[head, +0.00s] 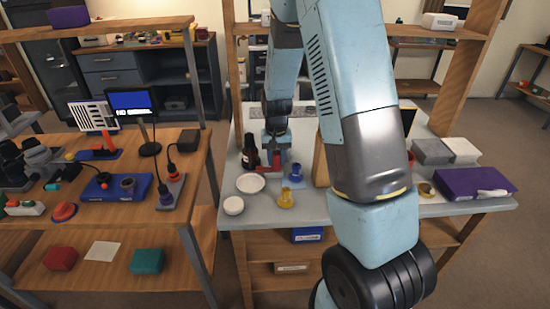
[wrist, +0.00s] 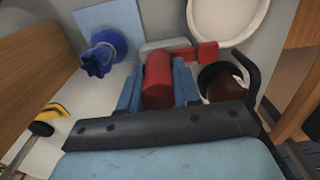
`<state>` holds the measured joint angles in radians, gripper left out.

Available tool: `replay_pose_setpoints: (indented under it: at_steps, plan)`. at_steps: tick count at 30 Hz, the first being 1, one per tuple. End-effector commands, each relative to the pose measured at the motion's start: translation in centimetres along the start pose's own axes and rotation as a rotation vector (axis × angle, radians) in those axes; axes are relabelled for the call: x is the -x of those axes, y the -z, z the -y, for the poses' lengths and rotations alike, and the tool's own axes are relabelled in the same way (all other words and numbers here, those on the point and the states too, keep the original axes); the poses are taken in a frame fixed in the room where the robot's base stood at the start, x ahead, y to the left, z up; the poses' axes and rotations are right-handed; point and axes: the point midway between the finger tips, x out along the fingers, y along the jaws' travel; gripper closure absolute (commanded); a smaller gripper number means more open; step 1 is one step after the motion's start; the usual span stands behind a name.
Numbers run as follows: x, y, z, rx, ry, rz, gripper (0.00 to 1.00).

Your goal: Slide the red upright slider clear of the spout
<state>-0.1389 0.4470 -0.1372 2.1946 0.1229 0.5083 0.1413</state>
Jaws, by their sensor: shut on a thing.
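The red upright slider (wrist: 158,78) stands between the two blue fingers of my gripper (wrist: 157,88) in the wrist view, with a finger against each side. A red arm with a block end (wrist: 203,52) reaches right from behind it; I cannot tell whether this is the spout. In the head view my gripper (head: 276,146) points down over the counter, and a little red (head: 268,169) shows under it. My gripper is shut on the slider. The slider's foot is mostly hidden.
A blue fluted piece (wrist: 104,52) on a pale blue pad (wrist: 98,17) is left of the slider. A dark bottle (wrist: 219,83) is close on the right.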

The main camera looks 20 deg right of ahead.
Motion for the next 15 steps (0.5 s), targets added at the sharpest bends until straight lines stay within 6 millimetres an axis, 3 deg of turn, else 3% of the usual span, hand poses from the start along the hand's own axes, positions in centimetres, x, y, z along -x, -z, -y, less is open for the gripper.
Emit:
replay_pose_setpoints:
  at_steps: [5,6,12,15]
  plan:
    - [0.03,0.14,-0.08,0.0,0.0,-0.003,1.0]
    - [0.04,0.15,-0.08,0.0,0.0,-0.003,0.67]
    - [0.03,0.11,-0.07,0.0,0.0,-0.003,0.48]
    - [0.02,0.1,-0.05,0.001,0.0,-0.002,0.47]
